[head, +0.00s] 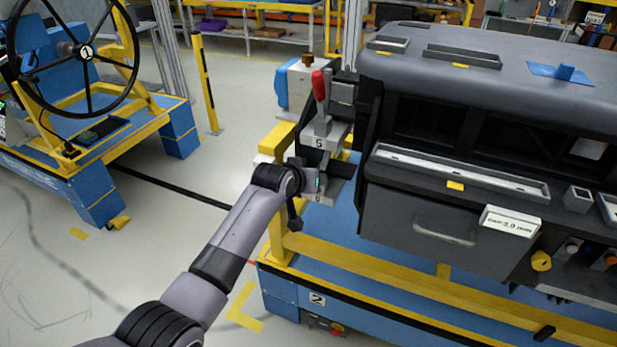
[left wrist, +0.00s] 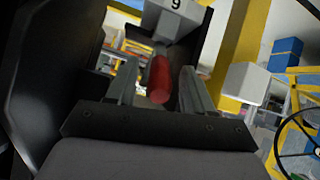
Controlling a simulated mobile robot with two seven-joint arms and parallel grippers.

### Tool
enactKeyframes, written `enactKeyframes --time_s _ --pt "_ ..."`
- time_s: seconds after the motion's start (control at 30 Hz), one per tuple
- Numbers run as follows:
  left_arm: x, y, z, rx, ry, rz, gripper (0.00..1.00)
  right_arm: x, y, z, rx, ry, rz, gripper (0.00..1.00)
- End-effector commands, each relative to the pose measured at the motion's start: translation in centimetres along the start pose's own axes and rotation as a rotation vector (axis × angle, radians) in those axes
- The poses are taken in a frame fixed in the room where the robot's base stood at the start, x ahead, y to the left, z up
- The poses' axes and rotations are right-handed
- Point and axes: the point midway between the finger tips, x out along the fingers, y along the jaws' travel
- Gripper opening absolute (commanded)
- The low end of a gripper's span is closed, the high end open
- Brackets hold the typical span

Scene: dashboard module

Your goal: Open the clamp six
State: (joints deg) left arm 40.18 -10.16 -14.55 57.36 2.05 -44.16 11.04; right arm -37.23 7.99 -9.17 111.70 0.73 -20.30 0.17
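Clamp six (head: 318,135) is a grey clamp at the left end of the dashboard module, with a number plate and a red handle (head: 319,88) standing upright. In the head view my left gripper (head: 312,182) is at the clamp's lower part, below the number plate; its fingers are hard to make out. In the left wrist view my gripper (left wrist: 160,90) is open, with the red handle (left wrist: 158,78) seen between its two fingers and gaps beside it. The number plate (left wrist: 175,5) appears upside down there. I cannot tell the handle's depth between the fingers. My right gripper is not in view.
The dark dashboard module (head: 420,215) stands close to the right of the clamp, on a blue and yellow stand (head: 340,255). A steering wheel station (head: 85,150) stands to the left. Open floor (head: 185,225) lies between them.

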Motion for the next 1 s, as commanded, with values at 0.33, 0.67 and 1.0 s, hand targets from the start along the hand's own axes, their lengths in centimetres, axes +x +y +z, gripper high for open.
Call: enactKeyframes --time_s 0.33,0.67,1.0 --pt "-1.0 0.0 -0.1 0.000 0.002 0.000 0.52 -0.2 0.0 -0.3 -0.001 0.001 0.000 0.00" --pt "-4.4 0.0 0.0 0.001 0.001 0.000 0.52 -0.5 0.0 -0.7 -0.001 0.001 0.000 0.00" --pt "-6.9 0.0 0.0 0.001 0.000 0.000 0.52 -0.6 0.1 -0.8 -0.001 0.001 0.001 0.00"
